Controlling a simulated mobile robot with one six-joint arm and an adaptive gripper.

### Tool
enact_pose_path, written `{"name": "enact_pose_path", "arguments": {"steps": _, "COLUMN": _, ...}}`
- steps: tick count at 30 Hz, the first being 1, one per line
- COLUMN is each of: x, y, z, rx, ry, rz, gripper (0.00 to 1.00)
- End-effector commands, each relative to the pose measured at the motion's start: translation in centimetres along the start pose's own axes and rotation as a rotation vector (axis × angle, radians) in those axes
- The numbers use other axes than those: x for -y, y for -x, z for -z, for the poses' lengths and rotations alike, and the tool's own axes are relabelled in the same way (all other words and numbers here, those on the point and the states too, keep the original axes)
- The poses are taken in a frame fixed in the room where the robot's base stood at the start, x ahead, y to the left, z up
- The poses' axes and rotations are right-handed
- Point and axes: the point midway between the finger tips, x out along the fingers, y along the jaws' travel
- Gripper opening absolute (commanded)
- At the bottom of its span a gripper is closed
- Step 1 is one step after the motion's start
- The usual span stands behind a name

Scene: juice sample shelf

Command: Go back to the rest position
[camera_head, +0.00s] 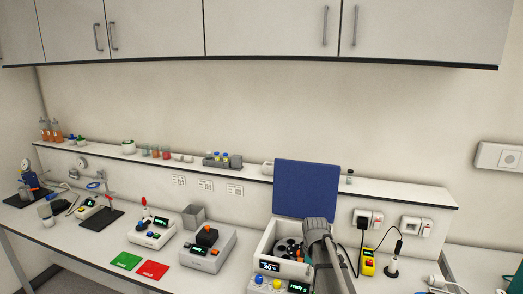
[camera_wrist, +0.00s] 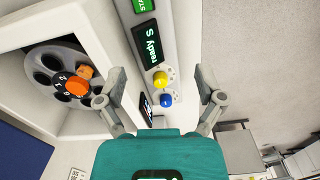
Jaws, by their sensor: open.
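My gripper (camera_wrist: 161,84) is open, with its two grey fingers spread apart and nothing between them in the wrist view. It points at the front panel of a white centrifuge, where a yellow knob (camera_wrist: 161,79) and a blue knob (camera_wrist: 165,99) sit beside a screen reading "ready" (camera_wrist: 149,42). The centrifuge (camera_head: 262,246) stands on the bench in the head view with its blue lid (camera_head: 306,188) raised. Its rotor (camera_wrist: 45,60) shows with an orange cap in one hole. My arm covers the centrifuge's right side in the head view; my fingers are hidden there.
A shelf (camera_head: 120,151) with bottles and jars runs along the wall above the bench. Left of the centrifuge are a grey device (camera_head: 205,254), green (camera_head: 126,261) and red (camera_head: 152,270) mats. Plugs and cables (camera_head: 368,240) lie to the right. Cabinets (camera_head: 260,28) hang overhead.

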Motion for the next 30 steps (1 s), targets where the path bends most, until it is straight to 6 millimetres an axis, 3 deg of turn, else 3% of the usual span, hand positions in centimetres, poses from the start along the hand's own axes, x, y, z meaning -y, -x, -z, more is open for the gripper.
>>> {"name": "enact_pose_path", "arguments": {"steps": 1, "x": 1.7, "y": -1.3, "z": -0.8, "rx": 0.000, "ry": -0.066, "rz": 0.000, "gripper": 0.87}}
{"name": "enact_pose_path", "arguments": {"steps": 18, "x": 13.1, "y": -7.8, "z": -6.1, "rx": 0.001, "ry": -0.860, "rz": 0.000, "gripper": 0.87}}
{"name": "enact_pose_path", "arguments": {"steps": 24, "x": 15.6, "y": -9.1, "z": -7.3, "rx": 0.002, "ry": -1.054, "rz": 0.000, "gripper": 0.87}}
{"name": "enact_pose_path", "arguments": {"steps": 30, "x": 16.3, "y": -9.4, "z": -7.6, "rx": 0.002, "ry": -1.123, "rz": 0.000, "gripper": 0.87}}
